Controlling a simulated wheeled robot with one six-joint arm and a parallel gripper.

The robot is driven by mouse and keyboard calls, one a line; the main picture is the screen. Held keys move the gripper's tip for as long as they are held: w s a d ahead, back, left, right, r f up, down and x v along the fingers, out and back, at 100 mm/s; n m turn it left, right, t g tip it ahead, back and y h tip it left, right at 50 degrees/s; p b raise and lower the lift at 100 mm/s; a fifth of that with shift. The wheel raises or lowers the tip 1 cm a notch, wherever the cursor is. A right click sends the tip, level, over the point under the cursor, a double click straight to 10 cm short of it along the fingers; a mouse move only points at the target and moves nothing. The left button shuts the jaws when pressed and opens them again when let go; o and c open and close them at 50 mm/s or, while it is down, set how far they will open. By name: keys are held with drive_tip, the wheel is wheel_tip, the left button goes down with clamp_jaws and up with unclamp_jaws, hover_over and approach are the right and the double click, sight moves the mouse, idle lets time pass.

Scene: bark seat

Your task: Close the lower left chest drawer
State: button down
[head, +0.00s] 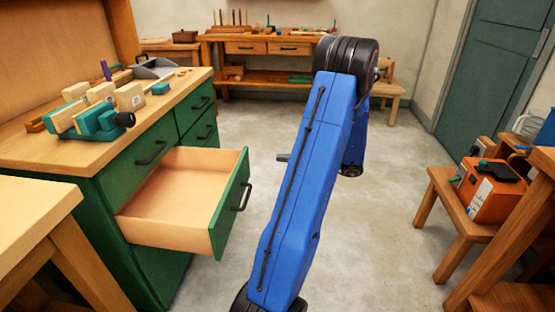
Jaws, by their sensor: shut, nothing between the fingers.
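The green chest (165,275) with a wooden top stands at the left. Its lower left drawer (175,190) is pulled far out and looks empty, with pale wooden inside walls. The drawer's green front (231,207) carries a dark bar handle (241,197) and faces right. My blue arm reaches up and away to the right of this front. My gripper (284,157) is mostly hidden behind the arm; only a small tip shows, pointing left. It is shut and empty, apart from the drawer front, with a gap of floor between them in the picture.
The other chest drawers, such as the upper left one (147,155), are shut. A vise (108,118) and wooden blocks sit on the chest top. A workbench (265,60) stands at the back. A stool with an orange box (492,192) is at the right. The middle floor is clear.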

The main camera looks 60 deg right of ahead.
sight(245, 155)
drive_tip(key=x, duration=1.2)
drive_tip(key=shift+r, duration=0.1)
drive_tip(key=shift+w+a, duration=0.1)
drive_tip(key=x, duration=2.6)
